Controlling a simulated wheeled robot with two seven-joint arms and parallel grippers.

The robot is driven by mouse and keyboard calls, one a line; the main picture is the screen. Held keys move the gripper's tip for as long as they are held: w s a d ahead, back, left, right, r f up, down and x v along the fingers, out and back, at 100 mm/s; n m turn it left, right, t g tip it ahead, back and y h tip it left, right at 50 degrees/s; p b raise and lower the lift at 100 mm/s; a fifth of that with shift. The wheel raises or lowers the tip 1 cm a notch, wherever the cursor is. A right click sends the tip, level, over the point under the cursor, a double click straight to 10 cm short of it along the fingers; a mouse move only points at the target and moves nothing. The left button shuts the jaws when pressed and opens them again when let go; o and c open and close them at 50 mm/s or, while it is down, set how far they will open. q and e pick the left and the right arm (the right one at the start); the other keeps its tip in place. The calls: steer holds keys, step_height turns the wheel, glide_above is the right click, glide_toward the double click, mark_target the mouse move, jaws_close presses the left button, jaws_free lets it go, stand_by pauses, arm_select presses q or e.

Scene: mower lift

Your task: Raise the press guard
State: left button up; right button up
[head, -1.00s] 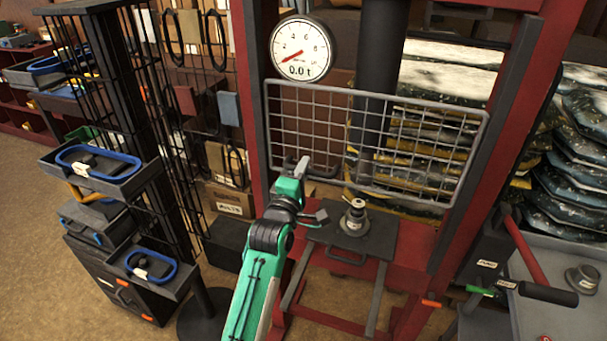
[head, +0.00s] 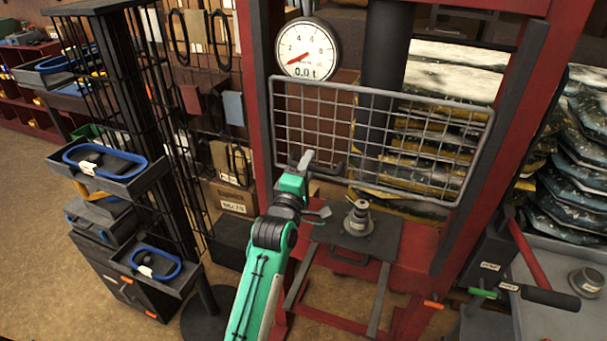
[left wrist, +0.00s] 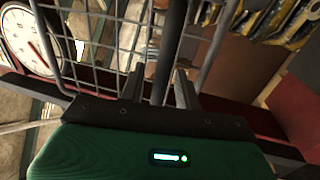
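The press guard (head: 400,130) is a grey wire-mesh panel in a tube frame, hanging across the front of the red press (head: 500,130). Its lower edge is above the press bed. My left gripper (head: 306,162), on a green arm, is at the guard's lower left corner area. In the left wrist view its two fingers (left wrist: 160,84) stand apart with a dark bar (left wrist: 171,45) between them. I see gaps beside the bar; whether a finger touches it is unclear. The mesh (left wrist: 100,50) shows beyond. My right gripper is not in view.
A dial gauge (head: 308,50) reads 0.0 t above the guard. A metal part (head: 359,219) stands on the dark plate (head: 380,244) below. A rack with trays (head: 110,170) stands left. A black-gripped lever (head: 550,296) and grey cart (head: 560,325) are at right.

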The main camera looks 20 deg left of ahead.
arm_select(q)
steer(key=shift+s+f, duration=0.25)
steer(key=shift+s, duration=0.1)
steer(key=s+f+b, duration=0.2)
steer(key=s+b, duration=0.3)
steer(key=s, duration=0.8)
steer(key=shift+a, duration=0.2)
steer(key=shift+w, duration=0.1)
